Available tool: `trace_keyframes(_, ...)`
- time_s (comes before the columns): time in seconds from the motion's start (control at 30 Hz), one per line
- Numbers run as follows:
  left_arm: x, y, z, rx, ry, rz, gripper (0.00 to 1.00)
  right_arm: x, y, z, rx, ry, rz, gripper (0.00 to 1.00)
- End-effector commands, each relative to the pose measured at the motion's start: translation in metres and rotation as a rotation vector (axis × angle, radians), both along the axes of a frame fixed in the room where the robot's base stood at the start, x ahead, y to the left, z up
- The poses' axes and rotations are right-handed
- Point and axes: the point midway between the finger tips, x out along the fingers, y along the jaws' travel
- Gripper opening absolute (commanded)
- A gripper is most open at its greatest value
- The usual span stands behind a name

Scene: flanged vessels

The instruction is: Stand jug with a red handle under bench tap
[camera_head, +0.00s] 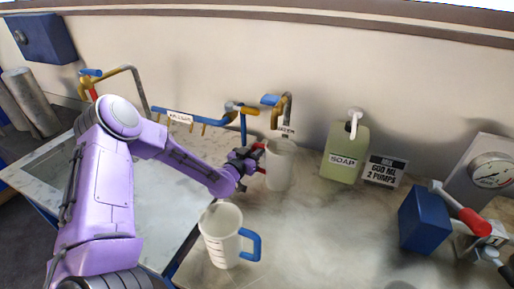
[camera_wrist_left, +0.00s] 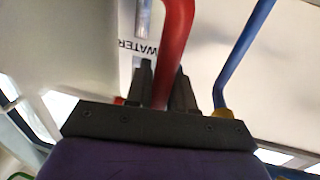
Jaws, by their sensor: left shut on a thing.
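The white jug with a red handle (camera_head: 280,168) is upright below the bench tap (camera_head: 288,103), which has a blue lever and a brass-coloured spout. My left gripper (camera_head: 247,163) is at the jug's left side, shut on the red handle. In the left wrist view the red handle (camera_wrist_left: 174,40) runs between the fingers of my left gripper (camera_wrist_left: 167,82). I cannot tell whether the jug's base touches the bench. The jug's inside is mostly hidden. My right gripper is not in view.
A white jug with a blue handle (camera_head: 221,236) stands in front. A green soap bottle (camera_head: 344,153) and a sign (camera_head: 383,171) stand to the right, then a blue block (camera_head: 424,220) and a gauge (camera_head: 490,172). A blue pipe with brass outlets (camera_head: 190,117) lies left.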

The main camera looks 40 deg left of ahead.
Motion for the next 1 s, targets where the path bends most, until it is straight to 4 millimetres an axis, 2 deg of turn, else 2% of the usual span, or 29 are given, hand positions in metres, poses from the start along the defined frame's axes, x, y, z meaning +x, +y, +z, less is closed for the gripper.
trace_keyframes(0.27, 0.000, 0.000, -0.005, 0.000, 0.000, 0.000, 0.00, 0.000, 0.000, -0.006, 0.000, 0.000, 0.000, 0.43)
trace_keyframes(0.3, 0.000, 0.000, -0.004, 0.000, 0.001, 0.000, 0.36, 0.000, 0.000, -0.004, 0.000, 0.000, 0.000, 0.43)
trace_keyframes(0.33, 0.000, 0.000, -0.003, 0.000, 0.001, 0.000, 0.46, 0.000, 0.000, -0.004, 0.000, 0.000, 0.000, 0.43)
trace_keyframes(0.37, 0.000, 0.000, -0.003, 0.000, 0.001, 0.000, 0.48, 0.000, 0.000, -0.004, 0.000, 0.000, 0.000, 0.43)
trace_keyframes(0.6, 0.000, 0.000, -0.003, 0.000, 0.001, 0.000, 0.48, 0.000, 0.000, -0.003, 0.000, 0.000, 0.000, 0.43)
trace_keyframes(0.7, -0.001, 0.000, 0.003, -0.001, 0.000, 0.001, 0.48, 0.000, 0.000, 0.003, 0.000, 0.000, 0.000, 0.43)
trace_keyframes(0.77, -0.011, 0.000, 0.000, -0.002, 0.002, 0.001, 0.48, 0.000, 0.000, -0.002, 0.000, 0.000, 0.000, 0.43)
trace_keyframes(1.0, -0.072, -0.004, 0.000, -0.002, 0.001, 0.000, 0.48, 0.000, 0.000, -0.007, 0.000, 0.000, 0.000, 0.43)
